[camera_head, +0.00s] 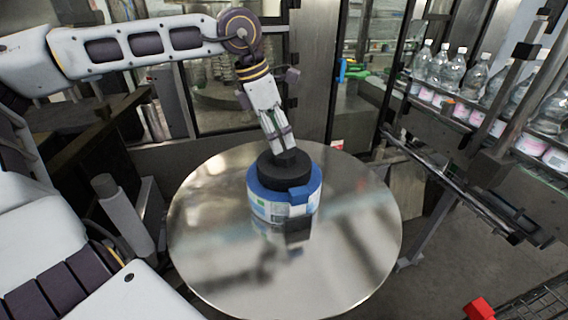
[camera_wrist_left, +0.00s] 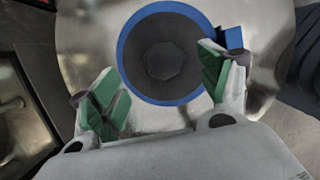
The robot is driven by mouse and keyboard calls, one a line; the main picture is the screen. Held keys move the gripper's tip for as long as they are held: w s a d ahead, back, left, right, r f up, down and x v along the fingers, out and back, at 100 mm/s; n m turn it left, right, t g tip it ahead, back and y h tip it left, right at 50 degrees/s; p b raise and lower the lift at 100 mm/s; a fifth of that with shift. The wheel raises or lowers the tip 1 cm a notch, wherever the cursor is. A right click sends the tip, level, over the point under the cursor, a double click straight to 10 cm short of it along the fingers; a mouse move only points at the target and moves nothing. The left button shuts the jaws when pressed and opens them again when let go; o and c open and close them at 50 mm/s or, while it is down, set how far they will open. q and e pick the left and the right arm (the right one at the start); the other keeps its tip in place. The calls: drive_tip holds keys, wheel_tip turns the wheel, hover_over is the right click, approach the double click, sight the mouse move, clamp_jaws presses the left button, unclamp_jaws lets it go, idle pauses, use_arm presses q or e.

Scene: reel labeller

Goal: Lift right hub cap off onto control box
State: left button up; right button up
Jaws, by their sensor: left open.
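A black round hub cap (camera_head: 283,170) sits on top of a label reel (camera_head: 284,207) with a blue rim, on a round shiny metal disc (camera_head: 365,225). In the left wrist view the cap (camera_wrist_left: 163,58) is dark, with a faceted middle, inside the blue ring. My left gripper (camera_head: 283,150) points down at the cap from above. Its green-padded fingers (camera_wrist_left: 160,88) are spread apart, toward the near side of the cap, with nothing between them that I can see held. Whether a finger touches the cap I cannot tell. I cannot make out a control box. My right gripper is out of view.
Bottles (camera_head: 450,72) stand on a conveyor at the upper right, with a rail (camera_head: 455,185) below it. A red block (camera_head: 479,309) and wire mesh are at the bottom right. The disc is bare around the reel. Metal and glass machine panels stand behind.

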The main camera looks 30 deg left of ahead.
use_arm(q)
drive_tip(key=shift+d+f+p, duration=0.2)
drive_tip(key=shift+d+f, duration=0.05)
drive_tip(key=shift+f, duration=0.25)
drive_tip(key=shift+d+f+p, duration=0.2)
drive_tip(key=shift+f, duration=0.3)
drive_tip(key=shift+x, duration=1.2)
drive_tip(key=c, duration=1.2)
drive_tip(key=shift+w, duration=0.1)
drive_tip(key=shift+a+r, duration=0.1)
drive_tip(key=shift+r, duration=0.05)
wheel_tip(320, 180, up, 18)
drive_tip(key=b, duration=0.1)
